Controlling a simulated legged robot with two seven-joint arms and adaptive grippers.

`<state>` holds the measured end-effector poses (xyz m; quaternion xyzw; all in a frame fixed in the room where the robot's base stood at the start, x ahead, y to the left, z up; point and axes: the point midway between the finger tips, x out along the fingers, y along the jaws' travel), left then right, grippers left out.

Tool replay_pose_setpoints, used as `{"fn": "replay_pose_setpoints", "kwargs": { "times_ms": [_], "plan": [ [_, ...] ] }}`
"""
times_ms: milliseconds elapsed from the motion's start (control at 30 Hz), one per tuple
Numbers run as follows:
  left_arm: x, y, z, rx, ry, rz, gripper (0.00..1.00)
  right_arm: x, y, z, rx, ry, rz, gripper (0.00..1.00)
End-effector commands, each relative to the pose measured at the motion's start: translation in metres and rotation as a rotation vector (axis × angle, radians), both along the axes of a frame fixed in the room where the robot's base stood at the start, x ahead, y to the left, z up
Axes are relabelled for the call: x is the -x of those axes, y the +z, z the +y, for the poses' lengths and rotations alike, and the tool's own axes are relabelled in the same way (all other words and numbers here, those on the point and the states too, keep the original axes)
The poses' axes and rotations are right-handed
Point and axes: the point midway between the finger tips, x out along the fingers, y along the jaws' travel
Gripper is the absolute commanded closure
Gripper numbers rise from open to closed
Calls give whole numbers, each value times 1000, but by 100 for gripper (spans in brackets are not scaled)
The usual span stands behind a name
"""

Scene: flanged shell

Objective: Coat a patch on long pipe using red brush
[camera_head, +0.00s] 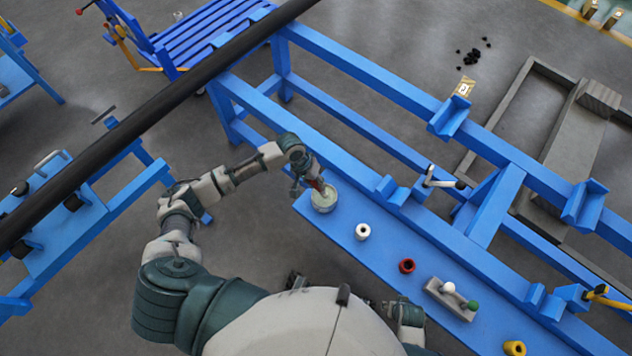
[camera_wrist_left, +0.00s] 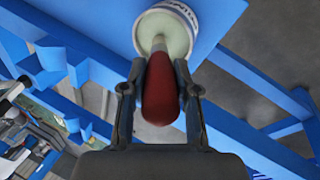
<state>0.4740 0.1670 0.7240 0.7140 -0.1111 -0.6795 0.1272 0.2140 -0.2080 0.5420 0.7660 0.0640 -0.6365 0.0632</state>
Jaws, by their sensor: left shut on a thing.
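The red brush (camera_wrist_left: 160,92) is in my left gripper (camera_head: 316,182), and its red handle lies between the two fingers in the left wrist view. The brush's far end is in the mouth of a white paint can (camera_head: 323,200), over its pale contents, so its bristles cannot be made out. The can also shows in the left wrist view (camera_wrist_left: 180,18), standing on a blue bench shelf. The long pipe (camera_head: 150,113) is black and runs diagonally across the upper left of the head view. No distinct patch shows on it.
On the blue shelf (camera_head: 385,246) stand a white ring (camera_head: 362,231), a red ring (camera_head: 407,266), a grey holder (camera_head: 450,299) with white and green knobs, and a yellow ring (camera_head: 514,348). Blue frame rails lie behind. Open floor lies between my left arm and the pipe.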

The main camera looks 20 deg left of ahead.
Motion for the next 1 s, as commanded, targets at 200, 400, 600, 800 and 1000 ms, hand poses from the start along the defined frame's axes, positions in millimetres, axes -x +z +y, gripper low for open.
{"fn": "replay_pose_setpoints", "kwargs": {
  "times_ms": [200,400,600,800,1000],
  "plan": [
    [0,-1,0,-1,0,1,100,-1,2,0,0,0,-1,44],
    [0,-1,0,-1,0,1,100,-1,3,0,0,0,-2,44],
    [1,-1,0,0,-1,2,100,-1,4,0,-1,0,-3,44],
    [1,-2,0,-1,0,2,100,-2,5,0,-1,0,-3,44],
    [1,-2,0,-1,0,3,100,-2,6,0,0,0,-4,44]
  ]
}}
